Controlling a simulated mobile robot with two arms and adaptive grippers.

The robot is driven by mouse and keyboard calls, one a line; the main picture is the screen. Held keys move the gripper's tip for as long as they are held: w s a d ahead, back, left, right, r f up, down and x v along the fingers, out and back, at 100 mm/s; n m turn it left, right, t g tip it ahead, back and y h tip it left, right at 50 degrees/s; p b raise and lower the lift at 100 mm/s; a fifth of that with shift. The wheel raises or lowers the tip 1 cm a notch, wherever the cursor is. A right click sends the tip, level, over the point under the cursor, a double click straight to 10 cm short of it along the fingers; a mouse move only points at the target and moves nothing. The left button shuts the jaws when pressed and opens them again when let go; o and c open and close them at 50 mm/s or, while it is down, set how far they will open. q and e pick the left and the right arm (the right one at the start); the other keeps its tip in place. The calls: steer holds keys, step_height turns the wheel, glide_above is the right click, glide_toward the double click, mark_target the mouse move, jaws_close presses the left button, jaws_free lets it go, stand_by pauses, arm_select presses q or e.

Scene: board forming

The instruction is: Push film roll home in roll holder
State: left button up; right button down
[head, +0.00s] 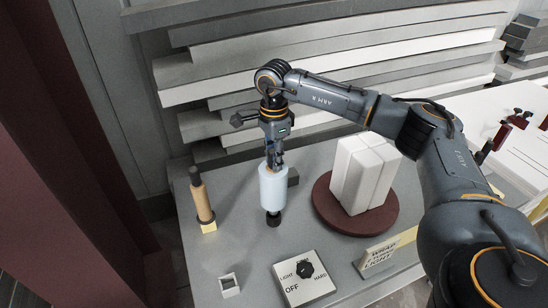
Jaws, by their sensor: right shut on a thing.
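The film roll (272,187) is a pale blue-white cylinder, standing roughly upright in the middle of the grey table. My right gripper (273,163) points down at its upper end and is shut on it. A black end piece (273,219) shows below the roll. A dark block (293,177) shows just behind and right of the roll; it may be part of the roll holder, but I cannot tell. Whether the roll is fully seated is not clear. My left gripper is not in view.
A dark red turntable (325,212) bearing white blocks (362,172) stands right of the roll. A tan roll (202,203) stands at left. In front are a dial panel (305,279), a small white square piece (229,285) and a "WRAP LIGHT" sign (379,254). Stacked boards (330,50) lie behind.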

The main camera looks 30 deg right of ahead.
steer(key=shift+f+b, duration=1.6)
steer(key=shift+f, duration=0.7)
steer(key=c, duration=1)
jaws_free()
steer(key=shift+c, duration=0.2)
step_height(320, 180, up, 12)
steer(key=shift+r, duration=0.1)
